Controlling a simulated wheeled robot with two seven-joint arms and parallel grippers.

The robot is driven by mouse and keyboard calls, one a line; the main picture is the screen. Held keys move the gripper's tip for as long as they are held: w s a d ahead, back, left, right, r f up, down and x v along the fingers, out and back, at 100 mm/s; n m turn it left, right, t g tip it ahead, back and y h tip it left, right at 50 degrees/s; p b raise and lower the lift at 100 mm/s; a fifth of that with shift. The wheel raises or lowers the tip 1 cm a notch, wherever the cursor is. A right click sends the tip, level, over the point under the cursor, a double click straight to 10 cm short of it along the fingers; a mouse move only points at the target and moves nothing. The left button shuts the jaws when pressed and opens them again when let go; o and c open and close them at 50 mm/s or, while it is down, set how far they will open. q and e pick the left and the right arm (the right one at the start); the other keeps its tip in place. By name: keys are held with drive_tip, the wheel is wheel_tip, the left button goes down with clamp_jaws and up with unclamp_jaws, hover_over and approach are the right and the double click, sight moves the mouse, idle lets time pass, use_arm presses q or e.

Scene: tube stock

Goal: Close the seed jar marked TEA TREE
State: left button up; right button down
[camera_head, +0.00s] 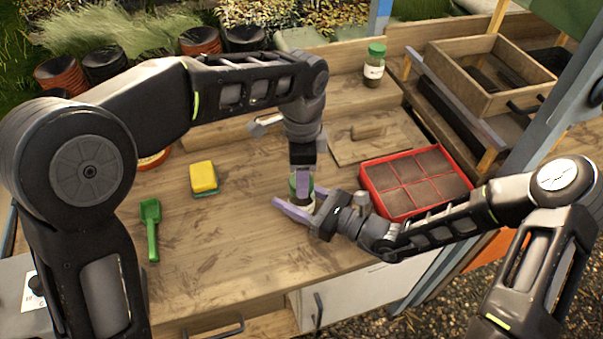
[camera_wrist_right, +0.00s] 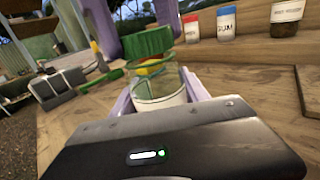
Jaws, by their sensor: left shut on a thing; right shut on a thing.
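In the head view the arms hide most of the jar.
A green-lidded jar (camera_head: 374,66) stands at the back. The right wrist view shows a jar marked GUM (camera_wrist_right: 226,24) and others. A red seed tray (camera_head: 372,186) lies right, a yellow sponge (camera_head: 204,177) and green scoop (camera_head: 151,226) left. The front bench is clear.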

use_arm(q)
drive_tip(key=m, duration=1.4)
drive_tip(key=shift+m, duration=0.3)
drive_tip(key=m, duration=0.5)
drive_tip(key=shift+m, duration=0.4)
drive_tip(key=m, duration=0.6)
drive_tip(key=shift+m, duration=0.4)
drive_tip(key=o, duration=1.3)
